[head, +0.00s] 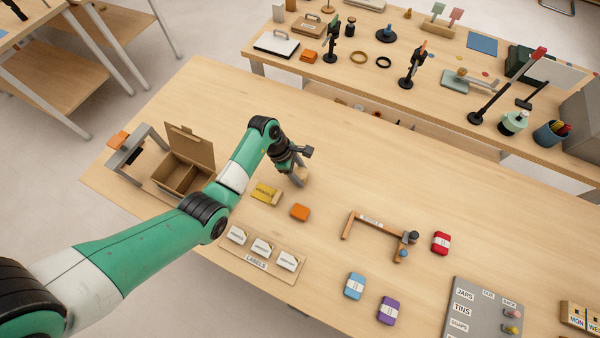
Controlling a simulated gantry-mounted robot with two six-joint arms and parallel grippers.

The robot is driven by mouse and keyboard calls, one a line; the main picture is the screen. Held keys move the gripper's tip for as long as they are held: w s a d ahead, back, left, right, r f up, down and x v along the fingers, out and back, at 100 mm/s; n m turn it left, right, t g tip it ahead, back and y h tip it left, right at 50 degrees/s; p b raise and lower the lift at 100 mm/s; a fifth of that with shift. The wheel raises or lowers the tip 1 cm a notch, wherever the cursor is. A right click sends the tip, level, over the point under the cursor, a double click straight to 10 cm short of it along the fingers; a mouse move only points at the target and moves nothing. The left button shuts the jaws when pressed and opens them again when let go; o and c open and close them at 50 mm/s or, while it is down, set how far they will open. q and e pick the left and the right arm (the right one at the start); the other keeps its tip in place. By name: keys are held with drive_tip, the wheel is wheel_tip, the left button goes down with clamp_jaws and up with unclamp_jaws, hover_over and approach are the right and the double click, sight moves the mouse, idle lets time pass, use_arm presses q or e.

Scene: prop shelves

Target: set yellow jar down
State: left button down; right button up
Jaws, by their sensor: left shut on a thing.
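My left gripper (298,175) is low over the middle-left of the table, pointing down. It is shut on a small tan-yellow thing (303,173), mostly hidden by the fingers. I cannot tell for sure that this is the yellow jar, or whether it touches the table. A separate yellow item (265,193) with a pale label lies on the table just left of the gripper. My right gripper is not in view.
An orange block (300,212) is close below the gripper. An open cardboard box (190,152) stands at left. A labels tray (262,270), a wooden frame (370,222) and a red case (441,243) lie nearer. The table right of the gripper is clear.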

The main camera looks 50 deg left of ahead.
use_arm(q)
drive_tip(key=shift+f, duration=0.1)
drive_tip(key=shift+c, duration=1.1)
unclamp_jaws()
drive_tip(key=p+v, duration=0.4)
drive_tip(key=v, duration=0.8)
drive_tip(key=shift+p, duration=0.35)
